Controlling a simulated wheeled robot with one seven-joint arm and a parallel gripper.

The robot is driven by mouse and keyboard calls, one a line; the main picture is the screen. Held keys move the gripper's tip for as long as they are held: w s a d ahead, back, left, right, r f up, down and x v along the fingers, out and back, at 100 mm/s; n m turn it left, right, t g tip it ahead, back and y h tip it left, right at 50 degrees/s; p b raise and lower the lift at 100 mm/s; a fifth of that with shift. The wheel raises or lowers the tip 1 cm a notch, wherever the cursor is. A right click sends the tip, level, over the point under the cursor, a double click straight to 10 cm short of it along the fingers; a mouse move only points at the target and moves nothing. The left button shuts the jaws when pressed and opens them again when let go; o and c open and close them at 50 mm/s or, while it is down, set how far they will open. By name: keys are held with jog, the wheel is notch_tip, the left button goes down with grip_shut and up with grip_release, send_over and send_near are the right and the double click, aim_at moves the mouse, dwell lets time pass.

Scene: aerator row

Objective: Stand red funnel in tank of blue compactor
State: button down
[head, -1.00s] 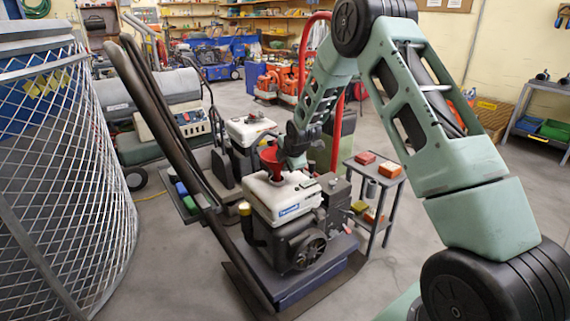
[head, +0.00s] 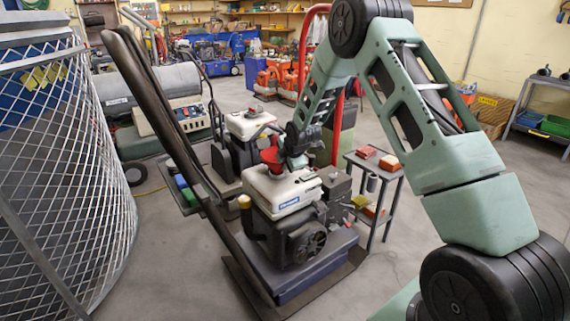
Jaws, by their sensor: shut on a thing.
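The blue compactor (head: 300,268) stands in the middle of the floor, with a blue base, a dark engine, a white tank (head: 288,188) on top and a long dark handle rising to the left. The red funnel (head: 271,158) is upright over the tank's top; its lower end meets the tank top in this view, but I cannot tell how deep it sits. My gripper (head: 284,161) reaches in from the right and is shut on the funnel's side. The fingertips are small and partly hidden by the funnel and the wrist.
A second machine with a white tank (head: 248,124) stands just behind. A small grey cart (head: 374,166) with red and yellow blocks is close on the right. A wire mesh cage (head: 65,180) fills the left.

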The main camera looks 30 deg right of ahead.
jog(key=shift+f, duration=0.55)
jog(key=c, duration=1.4)
grip_release()
jog(key=shift+r, duration=0.1)
jog(key=shift+r+p, duration=3.25)
jog(key=shift+r, duration=1.2)
